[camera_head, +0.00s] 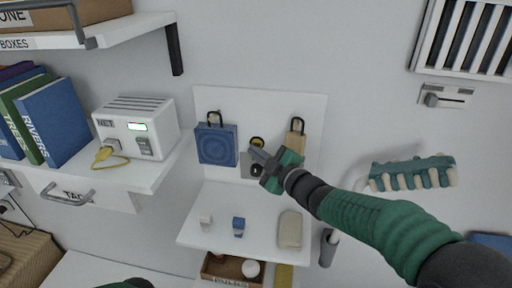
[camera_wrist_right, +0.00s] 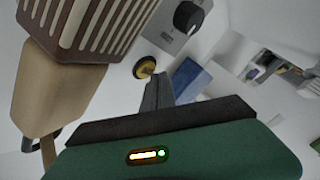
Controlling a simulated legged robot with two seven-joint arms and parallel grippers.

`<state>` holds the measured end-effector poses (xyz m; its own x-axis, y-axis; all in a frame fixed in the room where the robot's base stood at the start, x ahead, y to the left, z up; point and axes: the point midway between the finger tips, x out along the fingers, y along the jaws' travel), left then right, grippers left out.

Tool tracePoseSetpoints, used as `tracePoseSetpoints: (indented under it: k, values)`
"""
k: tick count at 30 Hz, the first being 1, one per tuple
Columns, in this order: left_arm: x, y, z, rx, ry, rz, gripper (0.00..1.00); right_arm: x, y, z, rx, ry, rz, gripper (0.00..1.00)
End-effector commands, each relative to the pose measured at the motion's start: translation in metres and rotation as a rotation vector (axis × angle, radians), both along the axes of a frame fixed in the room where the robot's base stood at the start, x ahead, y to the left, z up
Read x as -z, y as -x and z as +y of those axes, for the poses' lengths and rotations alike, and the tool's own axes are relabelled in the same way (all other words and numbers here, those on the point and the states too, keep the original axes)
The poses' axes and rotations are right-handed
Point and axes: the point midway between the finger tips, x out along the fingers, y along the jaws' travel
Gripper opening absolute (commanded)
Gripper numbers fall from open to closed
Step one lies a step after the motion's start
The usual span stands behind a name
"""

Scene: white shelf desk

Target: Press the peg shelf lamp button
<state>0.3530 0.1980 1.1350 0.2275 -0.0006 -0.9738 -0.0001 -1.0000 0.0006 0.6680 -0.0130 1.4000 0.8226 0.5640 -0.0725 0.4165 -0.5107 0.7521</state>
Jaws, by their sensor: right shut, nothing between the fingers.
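The round yellow-and-black button (camera_head: 257,142) sits on the white peg shelf's back panel (camera_head: 315,112). It also shows in the right wrist view (camera_wrist_right: 145,67). Below it in the head view is a grey plate with a black knob (camera_head: 256,169), also seen in the wrist view (camera_wrist_right: 188,17). My right gripper (camera_head: 254,153) is shut and empty, its tips close to the button; in the wrist view the fingers (camera_wrist_right: 157,88) end just beside it. I cannot tell whether they touch it. My left gripper is not in view; only a dark green bit of my arm shows at the bottom edge.
A blue bag (camera_head: 217,146) hangs left of the button and a tan item (camera_head: 297,138) hangs right. Small objects, including a blue box (camera_head: 239,226), stand on the lower shelf (camera_head: 262,203). A teal rack (camera_head: 413,172) is right.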

Motion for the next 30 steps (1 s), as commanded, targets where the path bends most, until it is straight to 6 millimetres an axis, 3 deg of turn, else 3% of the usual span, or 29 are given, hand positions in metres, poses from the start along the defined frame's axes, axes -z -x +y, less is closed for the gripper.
tracePoseSetpoints:
  k: [8, 21, 30]
  values:
    - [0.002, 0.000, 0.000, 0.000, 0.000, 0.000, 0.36, 0.000, 0.003, 0.001, -0.001, 0.000, -0.001, 0.00]
    - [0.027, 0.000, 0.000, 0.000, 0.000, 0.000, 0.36, 0.001, 0.052, 0.011, 0.000, -0.001, -0.001, 0.00]
    - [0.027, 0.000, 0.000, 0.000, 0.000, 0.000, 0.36, 0.000, 0.059, 0.012, 0.000, -0.001, 0.001, 0.00]
